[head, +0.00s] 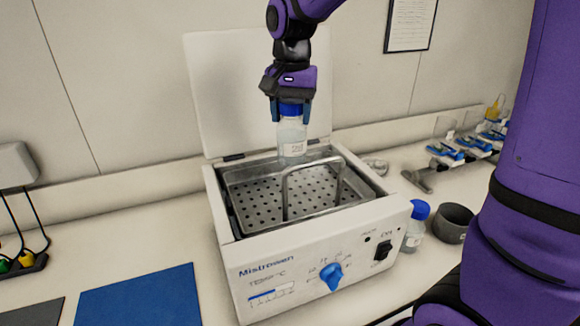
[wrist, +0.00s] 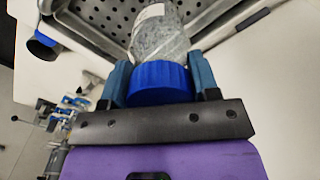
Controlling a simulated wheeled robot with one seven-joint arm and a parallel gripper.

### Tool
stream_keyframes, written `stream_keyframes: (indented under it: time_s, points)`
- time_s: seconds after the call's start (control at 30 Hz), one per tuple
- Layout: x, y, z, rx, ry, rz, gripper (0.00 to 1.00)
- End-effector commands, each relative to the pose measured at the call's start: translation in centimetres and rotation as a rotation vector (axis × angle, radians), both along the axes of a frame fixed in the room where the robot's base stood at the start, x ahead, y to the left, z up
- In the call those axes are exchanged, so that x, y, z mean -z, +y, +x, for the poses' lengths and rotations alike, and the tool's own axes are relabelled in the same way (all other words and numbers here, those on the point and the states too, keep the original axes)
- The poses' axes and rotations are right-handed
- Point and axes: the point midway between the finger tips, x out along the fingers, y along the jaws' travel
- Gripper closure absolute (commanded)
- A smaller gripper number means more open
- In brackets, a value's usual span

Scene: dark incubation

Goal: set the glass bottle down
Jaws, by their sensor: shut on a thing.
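The glass bottle (head: 292,138) is clear, with a blue cap and a white label. It hangs upright over the back part of the open water bath (head: 222,196); whether its base touches the perforated tray (head: 262,200) cannot be told. My gripper (head: 291,110) is shut on the bottle's blue cap from above. In the wrist view, my gripper's fingers (wrist: 160,88) stand on both sides of the cap (wrist: 160,82), and the glass body (wrist: 160,40) points toward the tray.
The bath's lid (head: 240,90) stands open behind. A metal handle (head: 285,190) rises over the tray. Another blue-capped bottle (head: 416,228) and a dark cup (head: 454,222) stand right of the bath. A blue mat (head: 140,295) lies to the left.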

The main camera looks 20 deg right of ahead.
Motion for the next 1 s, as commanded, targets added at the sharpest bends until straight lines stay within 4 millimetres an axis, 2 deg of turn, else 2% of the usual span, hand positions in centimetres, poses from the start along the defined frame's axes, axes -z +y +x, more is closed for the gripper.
stream_keyframes:
  time_s: [0.1, 0.2, 0.47, 0.7, 1.0]
  points:
    - [2.2, 0.0, -0.1, 0.0, 0.004, -0.001, 1.0]
    - [3.5, 0.0, 0.0, 0.0, 0.003, -0.001, 1.0]
    - [5.2, 0.0, 0.0, 0.0, 0.001, 0.0, 1.0]
    - [8.0, 0.0, 0.0, 0.0, 0.002, 0.0, 1.0]
    - [8.2, 0.0, 0.0, 0.0, 0.0, 0.0, 1.0]
